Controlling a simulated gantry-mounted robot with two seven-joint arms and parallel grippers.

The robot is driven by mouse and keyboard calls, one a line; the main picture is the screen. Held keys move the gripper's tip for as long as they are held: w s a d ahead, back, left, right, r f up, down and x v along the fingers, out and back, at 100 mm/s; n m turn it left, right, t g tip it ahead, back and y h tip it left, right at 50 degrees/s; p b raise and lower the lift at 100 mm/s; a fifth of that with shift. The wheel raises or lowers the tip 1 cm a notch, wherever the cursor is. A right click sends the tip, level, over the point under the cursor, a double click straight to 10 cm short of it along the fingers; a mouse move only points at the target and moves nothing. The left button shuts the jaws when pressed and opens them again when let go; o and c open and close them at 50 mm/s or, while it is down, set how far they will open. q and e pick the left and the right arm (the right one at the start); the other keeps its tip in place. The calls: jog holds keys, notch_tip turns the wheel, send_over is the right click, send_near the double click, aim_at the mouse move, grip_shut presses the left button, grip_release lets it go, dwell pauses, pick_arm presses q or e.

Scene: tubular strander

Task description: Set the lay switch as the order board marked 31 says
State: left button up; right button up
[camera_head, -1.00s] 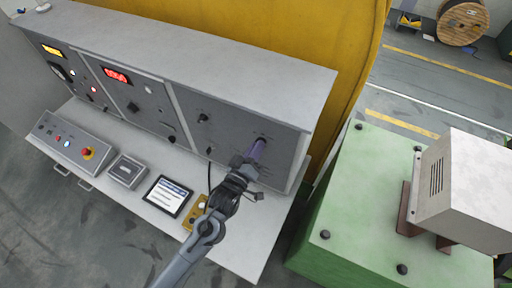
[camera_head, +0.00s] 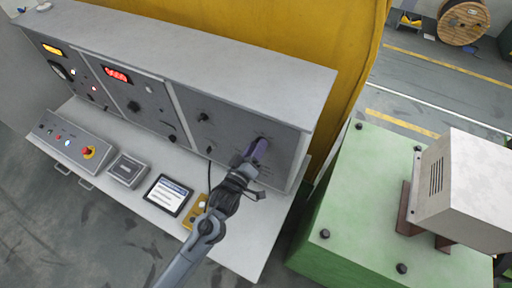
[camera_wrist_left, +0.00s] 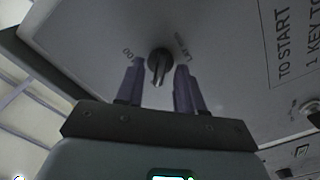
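The lay switch (camera_wrist_left: 160,62) is a dark round knob with a grip bar on the grey panel, seen in the left wrist view. Lettering that seems to begin with "LAY" is to its right, and a short mark is to its left. My left gripper (camera_wrist_left: 158,88) is open, with one purple finger on each side of the knob and gaps visible. In the head view the left gripper (camera_head: 258,150) is at the panel's right section and hides the knob. A tablet-like board (camera_head: 168,195) lies on the desk; its text and any number 31 are unreadable. My right gripper is out of view.
The grey console (camera_head: 150,110) has other knobs, lamps and displays. A button box (camera_head: 70,142) with a red button and a small grey box (camera_head: 127,170) stand on its desk. A green machine housing (camera_head: 360,200) stands to the right, close to the console end.

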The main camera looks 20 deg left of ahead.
pick_arm(q)
jog(key=shift+s, duration=0.1)
jog(key=s+b, duration=0.2)
jog(key=s, duration=0.8)
jog(key=shift+s+a, duration=0.35)
jog(key=shift+a, duration=0.05)
